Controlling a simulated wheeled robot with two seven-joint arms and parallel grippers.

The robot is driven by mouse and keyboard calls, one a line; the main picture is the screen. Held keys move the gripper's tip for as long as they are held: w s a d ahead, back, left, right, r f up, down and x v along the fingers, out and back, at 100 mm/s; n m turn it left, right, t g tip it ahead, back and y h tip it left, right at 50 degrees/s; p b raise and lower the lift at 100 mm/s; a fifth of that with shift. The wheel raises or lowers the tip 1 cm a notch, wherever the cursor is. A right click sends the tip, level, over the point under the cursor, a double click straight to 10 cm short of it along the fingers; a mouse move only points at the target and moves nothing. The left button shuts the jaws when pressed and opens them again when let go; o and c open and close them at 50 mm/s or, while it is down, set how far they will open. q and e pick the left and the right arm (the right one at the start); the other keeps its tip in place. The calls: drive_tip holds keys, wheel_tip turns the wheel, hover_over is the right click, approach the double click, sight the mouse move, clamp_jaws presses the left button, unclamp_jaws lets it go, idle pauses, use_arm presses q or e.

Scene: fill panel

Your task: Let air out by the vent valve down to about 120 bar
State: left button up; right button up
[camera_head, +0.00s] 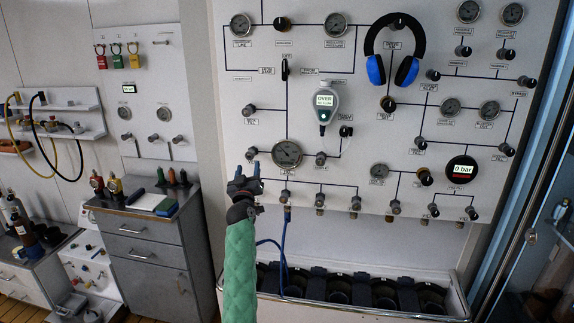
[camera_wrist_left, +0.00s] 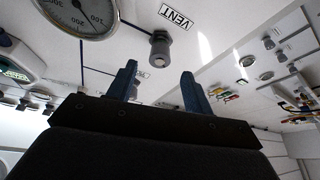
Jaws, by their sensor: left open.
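The vent valve (camera_head: 251,154) is a small grey knob on the white panel, left of a large round gauge (camera_head: 287,153). In the left wrist view the vent knob (camera_wrist_left: 160,48) sits beside a label reading VENT (camera_wrist_left: 176,17), and part of the large gauge (camera_wrist_left: 85,15) shows at the upper left. My left gripper (camera_head: 248,170) is just below the knob in the head view. In the wrist view its two blue fingers (camera_wrist_left: 158,82) are open and empty, with the knob beyond the gap between their tips, apparently untouched. The gauge needle is too small to read surely. My right gripper is out of view.
A hand-held device reading OVER (camera_head: 325,105) hangs right of the gauge, and blue headphones (camera_head: 394,50) hang above. A round display (camera_head: 461,169) reads 0 bar. A blue hose (camera_head: 284,240) hangs below the panel. A grey cabinet (camera_head: 150,250) stands at the left.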

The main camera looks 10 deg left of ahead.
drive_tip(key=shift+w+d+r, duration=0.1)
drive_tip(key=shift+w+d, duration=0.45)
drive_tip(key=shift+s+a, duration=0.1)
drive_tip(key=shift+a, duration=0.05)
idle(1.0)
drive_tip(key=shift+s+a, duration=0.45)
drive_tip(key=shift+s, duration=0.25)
